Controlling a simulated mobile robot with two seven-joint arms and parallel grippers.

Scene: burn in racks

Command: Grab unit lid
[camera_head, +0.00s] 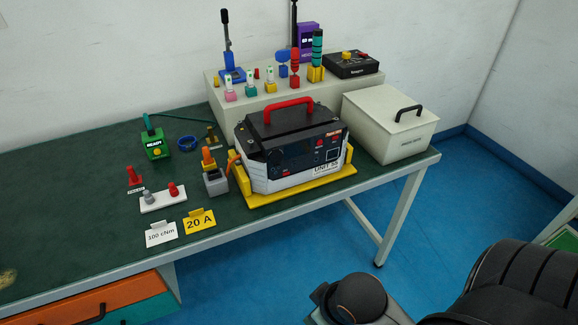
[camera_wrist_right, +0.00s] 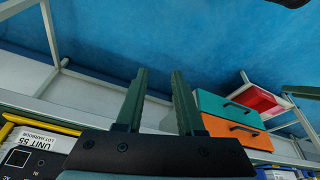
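The unit (camera_head: 295,165) is a dark and white box with a front panel, standing in a yellow tray (camera_head: 262,200) near the table's right end. Its dark top (camera_head: 290,121) carries a red handle (camera_head: 289,104) and looks closed; I cannot tell where the lid's seam runs. In the right wrist view the unit's labelled face (camera_wrist_right: 35,140) shows at the lower left. My right gripper (camera_wrist_right: 158,72) is open and empty, its green fingers apart and clear of the unit. My left gripper is in neither view.
A cream box (camera_head: 392,125) with a black handle stands right of the unit. Behind is a raised shelf (camera_head: 300,90) with tools and coloured pieces. Small fixtures and cards, including a green device (camera_head: 156,146), stand left. Drawers (camera_head: 110,300) hang under the table. Left tabletop is mostly clear.

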